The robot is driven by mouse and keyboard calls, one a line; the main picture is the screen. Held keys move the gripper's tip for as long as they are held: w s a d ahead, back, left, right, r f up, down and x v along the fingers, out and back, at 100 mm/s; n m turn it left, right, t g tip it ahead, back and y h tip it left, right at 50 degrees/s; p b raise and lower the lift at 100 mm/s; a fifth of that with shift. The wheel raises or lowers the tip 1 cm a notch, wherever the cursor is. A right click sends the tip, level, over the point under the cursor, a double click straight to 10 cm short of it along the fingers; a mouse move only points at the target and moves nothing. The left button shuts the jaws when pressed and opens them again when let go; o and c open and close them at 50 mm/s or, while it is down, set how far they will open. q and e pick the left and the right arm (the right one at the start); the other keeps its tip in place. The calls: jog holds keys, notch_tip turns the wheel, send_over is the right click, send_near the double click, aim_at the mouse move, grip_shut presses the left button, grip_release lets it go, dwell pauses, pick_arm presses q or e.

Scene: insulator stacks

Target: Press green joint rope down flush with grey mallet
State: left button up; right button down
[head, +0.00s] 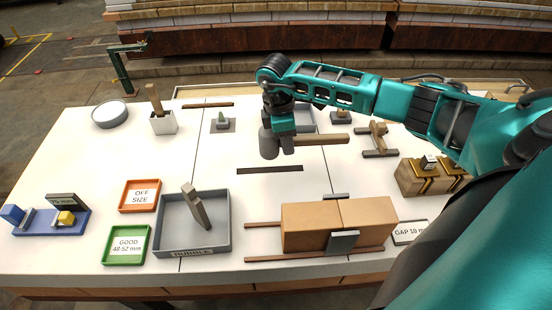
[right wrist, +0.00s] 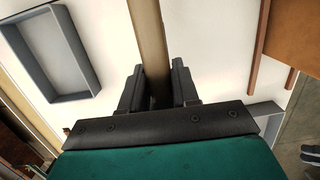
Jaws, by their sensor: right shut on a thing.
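My right gripper (head: 287,143) is shut on the wooden handle (head: 322,139) of the grey mallet. The mallet's grey cylindrical head (head: 268,143) hangs to the left of the fingers, above the white table. In the right wrist view my right gripper (right wrist: 157,92) has the tan handle (right wrist: 148,40) between its dark fingers. Two tan blocks (head: 310,228) stand side by side on rails at the front, with a narrow seam between them. I cannot make out the green rope at this seam. The mallet is apart from the blocks, behind and to their left. My left gripper is not in view.
A grey tray (head: 222,248) with a tilted tool (head: 196,206) in it stands left of the blocks. A grey plate (head: 343,241) stands at the blocks' front. A dark strip (head: 270,170) lies flat behind them. Green (head: 110,258) and orange (head: 124,208) trays stand at left.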

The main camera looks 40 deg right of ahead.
jog(key=shift+r, duration=4.05)
